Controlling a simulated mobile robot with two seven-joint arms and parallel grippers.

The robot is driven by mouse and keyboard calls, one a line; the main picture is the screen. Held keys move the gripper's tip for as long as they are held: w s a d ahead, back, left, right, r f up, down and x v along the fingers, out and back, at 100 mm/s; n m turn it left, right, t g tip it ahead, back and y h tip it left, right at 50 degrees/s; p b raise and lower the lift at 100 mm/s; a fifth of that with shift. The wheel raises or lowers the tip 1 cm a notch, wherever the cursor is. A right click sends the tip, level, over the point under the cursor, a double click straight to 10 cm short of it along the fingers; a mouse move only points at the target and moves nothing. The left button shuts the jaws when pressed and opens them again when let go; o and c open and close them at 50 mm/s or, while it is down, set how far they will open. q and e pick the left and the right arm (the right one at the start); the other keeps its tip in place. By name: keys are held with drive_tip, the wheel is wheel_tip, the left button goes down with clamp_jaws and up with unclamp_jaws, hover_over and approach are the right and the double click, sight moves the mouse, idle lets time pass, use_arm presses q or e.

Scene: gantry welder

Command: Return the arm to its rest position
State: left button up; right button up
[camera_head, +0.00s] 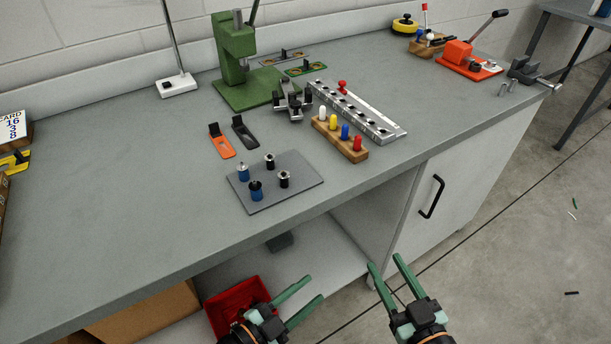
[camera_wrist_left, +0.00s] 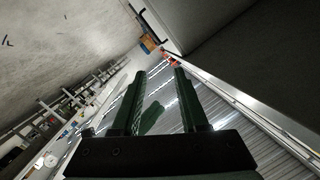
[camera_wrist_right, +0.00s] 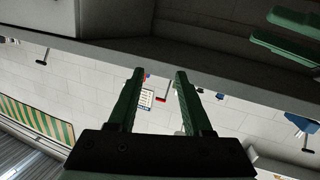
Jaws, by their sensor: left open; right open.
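My left gripper (camera_head: 306,290) is in front of the workbench, below the level of its top, with its green fingers apart and empty. It also shows in the left wrist view (camera_wrist_left: 158,72), with nothing between the fingers. My right gripper (camera_head: 386,264) is to its right, in front of the cabinet, also with its fingers apart and empty. In the right wrist view (camera_wrist_right: 158,75) its fingers are spread with only the far background between them. Neither gripper touches anything that I can see.
The grey workbench (camera_head: 110,220) lies ahead. It bears a plate (camera_head: 305,182) with cylinders, a wooden block (camera_head: 328,136) with coloured pegs, a metal rail (camera_head: 365,112) and a green press (camera_head: 235,60). A red bin (camera_head: 213,313) is on the lower shelf. Open floor (camera_head: 520,220) is at right.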

use_arm(q)
drive_tip(key=a+r+n+t+y+p, duration=0.2)
drive_tip(key=a+r+n+y+p, duration=0.25)
drive_tip(key=a+n, duration=0.2)
drive_tip(key=s+a+f+n+g+y+p, duration=0.2)
drive_tip(key=s+a+n+g+y+p, duration=0.2)
drive_tip(key=a, duration=0.6)
drive_tip(key=s+n+y+p, duration=0.1)
drive_tip(key=s+n+p, duration=0.1)
drive_tip(key=s+n, duration=0.1)
drive_tip(key=shift+s+a+p, duration=0.2)
drive_tip(key=shift+s+p, duration=0.15)
drive_tip(key=shift+s, duration=0.55)
use_arm(e)
drive_tip(key=s+d+f+m+g+h, duration=0.1)
drive_tip(key=s+f+m+g+h, duration=0.1)
drive_tip(key=s+f+g, duration=0.4)
drive_tip(key=s+g, duration=0.1)
drive_tip(key=s, duration=0.2)
drive_tip(key=shift+d+f, duration=0.2)
drive_tip(key=shift+d, duration=0.15)
use_arm(q)
drive_tip(key=shift+f+n, duration=0.1)
drive_tip(key=shift+n, duration=0.15)
